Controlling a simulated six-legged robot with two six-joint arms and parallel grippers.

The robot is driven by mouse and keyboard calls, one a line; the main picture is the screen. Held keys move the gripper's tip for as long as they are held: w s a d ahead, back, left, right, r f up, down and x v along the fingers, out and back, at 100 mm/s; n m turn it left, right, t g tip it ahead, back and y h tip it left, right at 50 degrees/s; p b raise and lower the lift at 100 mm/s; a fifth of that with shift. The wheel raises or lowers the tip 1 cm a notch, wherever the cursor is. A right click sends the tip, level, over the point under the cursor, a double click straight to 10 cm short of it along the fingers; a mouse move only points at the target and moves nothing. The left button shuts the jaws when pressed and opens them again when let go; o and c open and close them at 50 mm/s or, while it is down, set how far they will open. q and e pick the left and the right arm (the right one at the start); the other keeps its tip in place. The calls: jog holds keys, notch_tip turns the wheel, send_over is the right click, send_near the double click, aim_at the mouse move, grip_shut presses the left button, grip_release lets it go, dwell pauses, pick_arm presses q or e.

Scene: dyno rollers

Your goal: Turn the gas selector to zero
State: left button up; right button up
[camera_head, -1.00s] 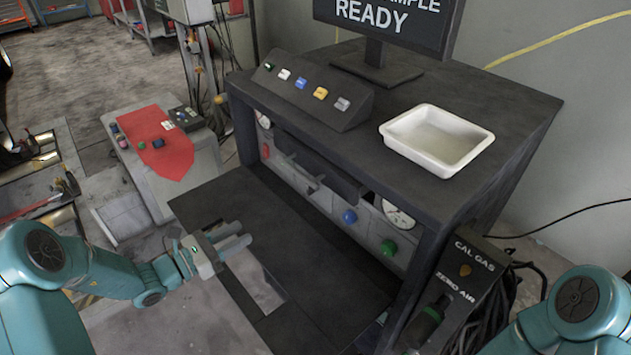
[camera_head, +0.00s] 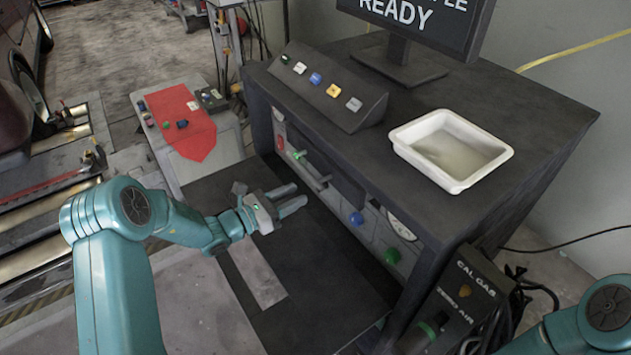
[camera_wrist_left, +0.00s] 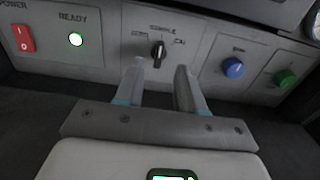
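The gas selector is a small black rotary knob (camera_wrist_left: 158,50) on the grey front panel (camera_wrist_left: 205,45). Its pointer looks near upright, toward the label above, which seems to read SAMPLE. Smaller labels flank it, too blurred to read surely. My left gripper (camera_wrist_left: 160,82) is open and empty in the left wrist view, its two fingers pointing at the panel on either side below the knob, apart from it. In the head view the left gripper (camera_head: 298,196) is in front of the panel, over the dark lower shelf (camera_head: 330,265). My right gripper is out of view.
Left of the knob are a lit green READY light (camera_wrist_left: 75,40) and a red power switch (camera_wrist_left: 24,39). Blue (camera_wrist_left: 233,68) and green (camera_wrist_left: 285,78) knobs sit to its right. The black cabinet top (camera_head: 540,115) overhangs the panel. A CAL GAS box (camera_head: 455,305) stands front right.

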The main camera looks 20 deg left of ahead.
pick_arm(q)
jog(key=p+x, duration=0.1)
jog(key=x, duration=0.6)
grip_shut()
jog(key=shift+n, duration=0.4)
jog(key=n+b, duration=0.1)
jog(key=n, duration=0.2)
jog(key=shift+w+a+f+n+b, duration=0.1)
jog(key=shift+w+a+n+b, duration=0.1)
jog(key=shift+n+b, duration=0.15)
jog(key=n, duration=0.5)
jog(key=shift+w+a, duration=0.1)
jog(key=shift+a, duration=0.1)
jog(key=shift+n, duration=0.35)
